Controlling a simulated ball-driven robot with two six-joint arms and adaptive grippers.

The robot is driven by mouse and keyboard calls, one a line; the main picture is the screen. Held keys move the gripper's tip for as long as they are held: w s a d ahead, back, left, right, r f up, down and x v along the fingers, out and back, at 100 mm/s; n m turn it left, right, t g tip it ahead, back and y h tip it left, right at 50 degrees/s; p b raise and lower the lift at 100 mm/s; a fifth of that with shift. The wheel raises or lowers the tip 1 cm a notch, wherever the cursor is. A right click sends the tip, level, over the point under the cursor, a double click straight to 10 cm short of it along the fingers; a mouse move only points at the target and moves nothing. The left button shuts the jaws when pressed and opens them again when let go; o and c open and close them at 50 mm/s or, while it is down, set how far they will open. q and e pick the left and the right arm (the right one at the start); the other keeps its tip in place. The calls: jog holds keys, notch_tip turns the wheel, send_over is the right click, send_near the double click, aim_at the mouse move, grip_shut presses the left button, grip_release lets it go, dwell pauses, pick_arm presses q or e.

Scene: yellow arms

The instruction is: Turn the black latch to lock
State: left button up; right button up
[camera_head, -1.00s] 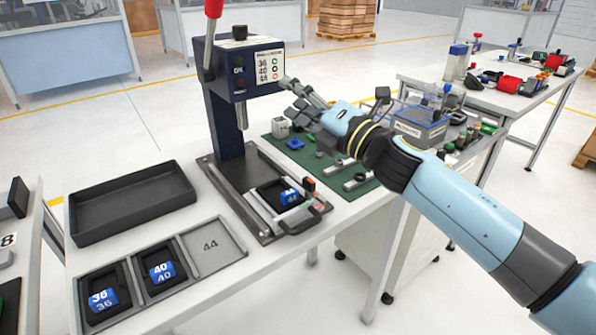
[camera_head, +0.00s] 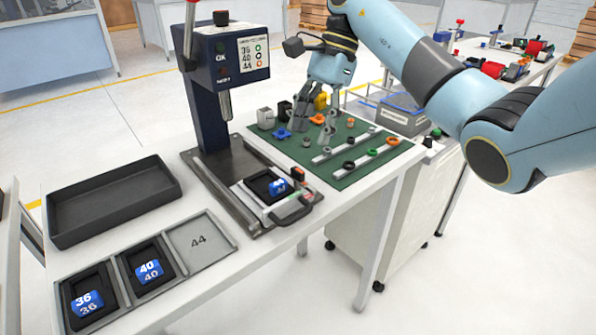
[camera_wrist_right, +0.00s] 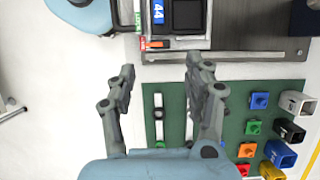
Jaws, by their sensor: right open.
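The fixture (camera_head: 248,195) sits on the press base and holds a black insert with a blue block (camera_head: 279,186), whose label reads 44 in the wrist view (camera_wrist_right: 158,12). A small orange-red and black part (camera_head: 298,175) is at its right edge, and a curved black handle (camera_head: 297,214) at its front. Which of these is the black latch is hard to tell. My right gripper (camera_head: 312,128) is open and empty, pointing down above the green mat, right of the fixture. My left gripper is out of view.
The press (camera_head: 226,70) with a red-topped lever rises behind the fixture. The green mat (camera_head: 385,157) holds several small parts and rails. An empty black tray (camera_head: 115,195) and a grey tray (camera_head: 212,265) with blocks 36 and 40 lie to the left.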

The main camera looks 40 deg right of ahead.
aim_at(298, 169)
jog(key=b+x, duration=0.1)
jog(key=x, duration=0.5)
jog(key=shift+a+f+p, duration=0.2)
jog(key=shift+p, duration=0.2)
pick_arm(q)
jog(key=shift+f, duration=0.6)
pick_arm(e)
jog(key=shift+x, duration=0.8)
grip_shut()
